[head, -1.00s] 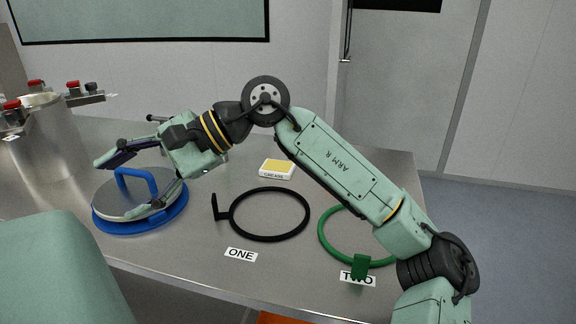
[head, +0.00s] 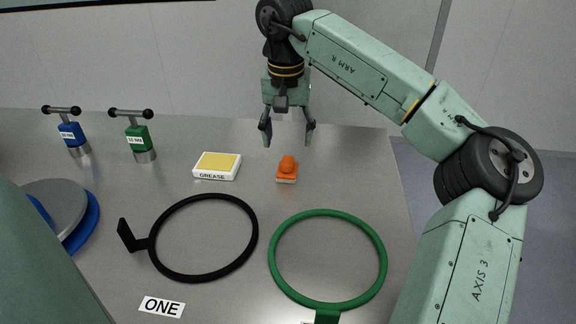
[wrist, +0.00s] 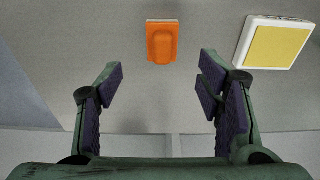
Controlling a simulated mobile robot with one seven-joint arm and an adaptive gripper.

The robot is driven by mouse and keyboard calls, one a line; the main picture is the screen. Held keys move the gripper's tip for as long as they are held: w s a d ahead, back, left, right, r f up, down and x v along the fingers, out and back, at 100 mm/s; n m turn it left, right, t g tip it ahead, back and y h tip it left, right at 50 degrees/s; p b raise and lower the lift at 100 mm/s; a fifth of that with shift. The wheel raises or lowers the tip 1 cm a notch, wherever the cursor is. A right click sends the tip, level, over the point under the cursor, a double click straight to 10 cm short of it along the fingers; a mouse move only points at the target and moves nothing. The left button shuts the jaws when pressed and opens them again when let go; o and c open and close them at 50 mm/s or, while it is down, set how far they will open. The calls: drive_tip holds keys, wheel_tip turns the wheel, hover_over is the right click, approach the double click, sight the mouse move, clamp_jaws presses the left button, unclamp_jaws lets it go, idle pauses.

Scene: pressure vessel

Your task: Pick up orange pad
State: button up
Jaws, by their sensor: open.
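The orange pad (head: 287,168) is a small block with an orange raised top and a pale base, lying on the metal table right of the grease box. It also shows in the wrist view (wrist: 162,42), near the top, ahead of the fingertips and roughly between them. My gripper (head: 287,140) is open and empty, pointing down above the back of the table, just behind the pad. In the wrist view its two fingers (wrist: 160,82) stand wide apart with nothing between them.
A white-and-yellow grease box (head: 217,166) sits left of the pad. A black ring (head: 257,236) and a green ring (head: 384,262) lie in front. Blue (head: 71,134) and green (head: 138,138) T-handled tools stand at the back left. A blue-rimmed lid (head: 86,222) is partly hidden at left.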

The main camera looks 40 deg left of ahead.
sight(287, 160)
drive_tip(key=f, duration=0.3)
drive_tip(key=f+p, duration=0.1)
drive_tip(key=f, duration=0.5)
drive_tip(key=shift+w+a, duration=0.35)
drive_tip(key=shift+a, duration=0.05)
drive_tip(key=shift+r, duration=0.1)
drive_tip(key=c, duration=1.2)
